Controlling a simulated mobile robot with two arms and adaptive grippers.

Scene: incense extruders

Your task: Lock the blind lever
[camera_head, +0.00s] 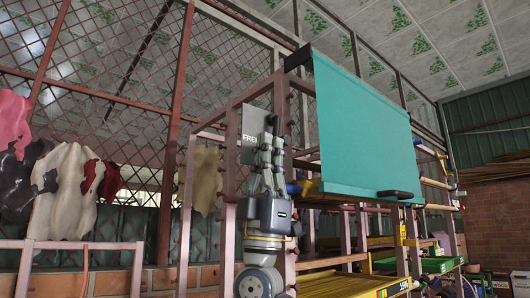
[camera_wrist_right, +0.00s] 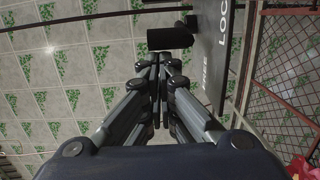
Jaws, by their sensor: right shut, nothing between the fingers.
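The teal blind (camera_head: 362,125) hangs from the top of a metal frame, drawn part way down. A grey sign plate (camera_head: 254,122) at the frame's left post shows "FRE", the rest covered. In the right wrist view the plate (camera_wrist_right: 213,45) reads "FREE" and the start of "LOC". A black cylindrical grip (camera_wrist_right: 170,38), seemingly the blind lever, lies beside the plate. My right gripper (camera_head: 270,140) points upward in front of the plate. Its closed, empty fingertips (camera_wrist_right: 158,62) appear just below the grip; I cannot tell whether they touch it. My left gripper is out of view.
A rusty mesh fence (camera_head: 120,80) stands behind on the left, with hides (camera_head: 62,190) hanging on it. Frame posts (camera_head: 232,150) stand close beside my right arm. A yellow beam (camera_head: 350,286) and a brick wall (camera_head: 495,238) are at the lower right.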

